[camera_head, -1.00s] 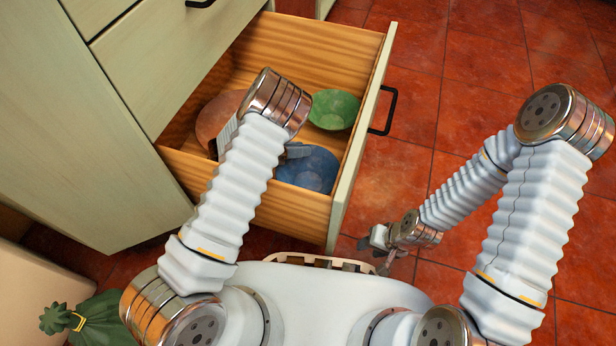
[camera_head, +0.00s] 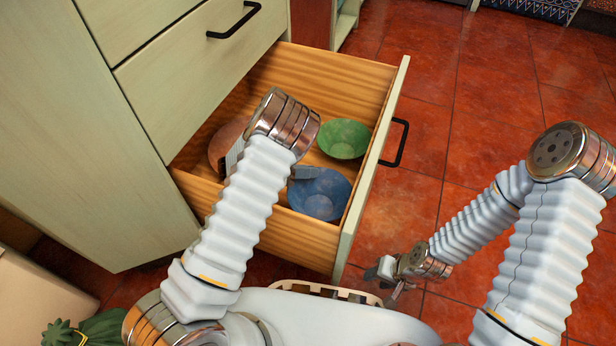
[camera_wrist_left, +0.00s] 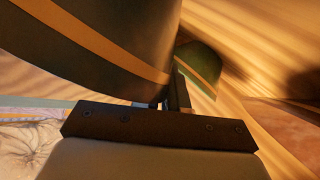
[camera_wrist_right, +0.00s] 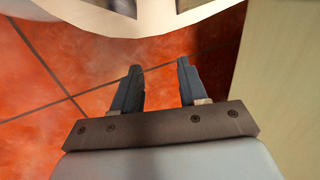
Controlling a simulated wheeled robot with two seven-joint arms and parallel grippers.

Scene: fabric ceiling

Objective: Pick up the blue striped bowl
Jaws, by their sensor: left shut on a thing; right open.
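The blue striped bowl (camera_head: 322,196) sits in the near right part of the open wooden drawer. In the left wrist view the bowl (camera_wrist_left: 100,40) looks dark, with an orange band, and fills the upper left. My left gripper (camera_head: 302,173) reaches down into the drawer and is shut on the bowl's rim; my arm partly hides the grip. In the left wrist view one finger shows beside the bowl wall. I cannot tell whether the bowl is clear of the drawer floor. My right gripper (camera_wrist_right: 157,85) is open and empty, low over the red floor outside the drawer.
A green bowl (camera_head: 344,138) lies further back in the drawer. A reddish-brown bowl (camera_head: 222,145) is at the left, partly behind my left arm. The drawer front (camera_head: 378,150) with its black handle (camera_head: 400,143) stands out from the cabinet. Tiled floor to the right is free.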

